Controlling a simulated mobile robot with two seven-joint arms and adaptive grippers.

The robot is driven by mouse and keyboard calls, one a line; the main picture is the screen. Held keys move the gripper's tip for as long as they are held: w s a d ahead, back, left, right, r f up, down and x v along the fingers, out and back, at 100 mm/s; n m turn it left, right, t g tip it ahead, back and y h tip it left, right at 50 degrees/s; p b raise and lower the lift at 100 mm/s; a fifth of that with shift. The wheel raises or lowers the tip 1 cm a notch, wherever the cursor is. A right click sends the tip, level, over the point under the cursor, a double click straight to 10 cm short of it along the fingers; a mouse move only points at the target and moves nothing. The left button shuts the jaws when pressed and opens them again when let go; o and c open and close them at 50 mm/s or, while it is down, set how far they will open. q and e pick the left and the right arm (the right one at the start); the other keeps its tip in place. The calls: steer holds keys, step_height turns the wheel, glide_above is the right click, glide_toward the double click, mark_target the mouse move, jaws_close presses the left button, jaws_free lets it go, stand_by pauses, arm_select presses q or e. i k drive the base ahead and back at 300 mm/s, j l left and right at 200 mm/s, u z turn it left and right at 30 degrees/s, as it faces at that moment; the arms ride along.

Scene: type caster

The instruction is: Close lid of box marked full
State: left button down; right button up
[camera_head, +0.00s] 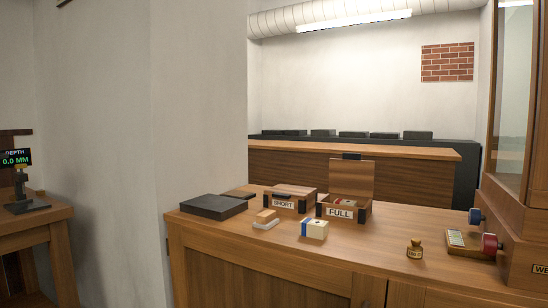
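The box marked FULL (339,211) stands on the wooden counter in the head view. It is a small brown wooden box. Its hinged lid (352,176) stands upright at the back, so the box is open. Something pale with a bit of red shows inside it. To its left is a similar box marked SHORT (290,200) with its lid down or nearly down. Neither of my grippers shows in the view.
On the counter (290,254) are a dark flat slab (213,207), a small wooden-topped block (265,218), a white, blue and yellow block (314,229), a brass weight (414,249) and a tray of small pieces (465,241). A wooden cabinet (525,200) stands right. A wall (195,130) stands left.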

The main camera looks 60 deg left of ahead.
mark_target(350, 176)
steer(key=u, duration=1.3)
steer(key=k+j+u, duration=0.1)
steer(key=j, duration=0.2)
steer(key=k+j+u, duration=0.1)
steer(key=k+j, duration=0.05)
steer(key=j, duration=0.1)
